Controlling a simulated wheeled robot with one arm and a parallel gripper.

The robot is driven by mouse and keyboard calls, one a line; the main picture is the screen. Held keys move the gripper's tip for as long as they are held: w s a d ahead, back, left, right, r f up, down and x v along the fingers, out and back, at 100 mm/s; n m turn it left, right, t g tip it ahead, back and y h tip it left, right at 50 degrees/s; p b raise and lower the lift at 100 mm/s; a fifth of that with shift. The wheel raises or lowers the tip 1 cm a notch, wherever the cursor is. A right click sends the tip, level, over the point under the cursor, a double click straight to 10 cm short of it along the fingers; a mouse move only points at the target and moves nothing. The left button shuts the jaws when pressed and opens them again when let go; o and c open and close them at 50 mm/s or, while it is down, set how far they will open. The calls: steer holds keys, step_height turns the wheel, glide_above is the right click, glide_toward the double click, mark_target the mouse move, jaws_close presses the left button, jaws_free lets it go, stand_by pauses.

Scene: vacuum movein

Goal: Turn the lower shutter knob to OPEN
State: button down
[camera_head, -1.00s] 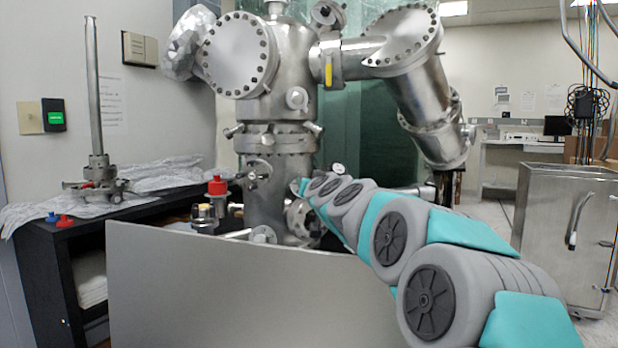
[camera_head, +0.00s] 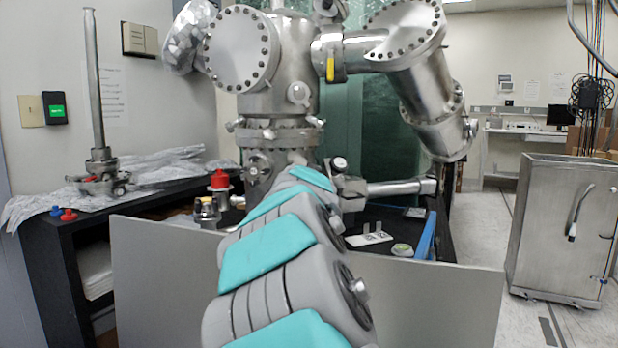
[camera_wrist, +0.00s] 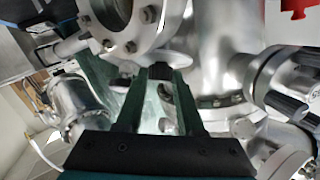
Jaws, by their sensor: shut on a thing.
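In the wrist view my gripper (camera_wrist: 160,74) has its two fingers closed in on a small dark knob (camera_wrist: 160,71), just below a bolted round flange. I take this for the shutter knob, but no label or OPEN mark is readable, so its turn position cannot be told. In the head view my arm reaches forward to the lower part of the steel chamber (camera_head: 280,140) and hides my gripper and the held knob. Another knob with a pale face (camera_head: 339,164) shows just right of my arm.
A grey panel (camera_head: 165,275) stands in front of the chamber. A red-capped part (camera_head: 219,180) is left of the arm. A black bench (camera_head: 50,260) is at left, a steel cabinet (camera_head: 560,230) at right. In the wrist view, a dark ribbed knob (camera_wrist: 287,105) is at right.

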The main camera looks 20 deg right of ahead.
steer(key=shift+d+h, duration=0.15)
steer(key=shift+h, duration=0.15)
steer(key=shift+m+g+h, duration=0.3)
steer(key=shift+m+g, duration=0.2)
steer(key=shift+m, duration=0.2)
steer(key=shift+a+r+m+g+h, duration=0.2)
steer(key=shift+m+g+h, duration=0.2)
steer(key=shift+m, duration=0.2)
steer(key=shift+w+f+m+g, duration=0.1)
steer(key=shift+f+m+g, duration=0.05)
steer(key=shift+m+g, duration=0.35)
steer(key=shift+m+g+h, duration=0.4)
steer(key=shift+m, duration=0.2)
steer(key=shift+w+a+m+g, duration=0.15)
steer(key=shift+a+m+g, duration=0.05)
steer(key=shift+m+g, duration=0.35)
steer(key=shift+m+g+h, duration=0.3)
steer(key=shift+m+g, duration=0.05)
steer(key=shift+m, duration=0.2)
steer(key=shift+m+g, duration=0.7)
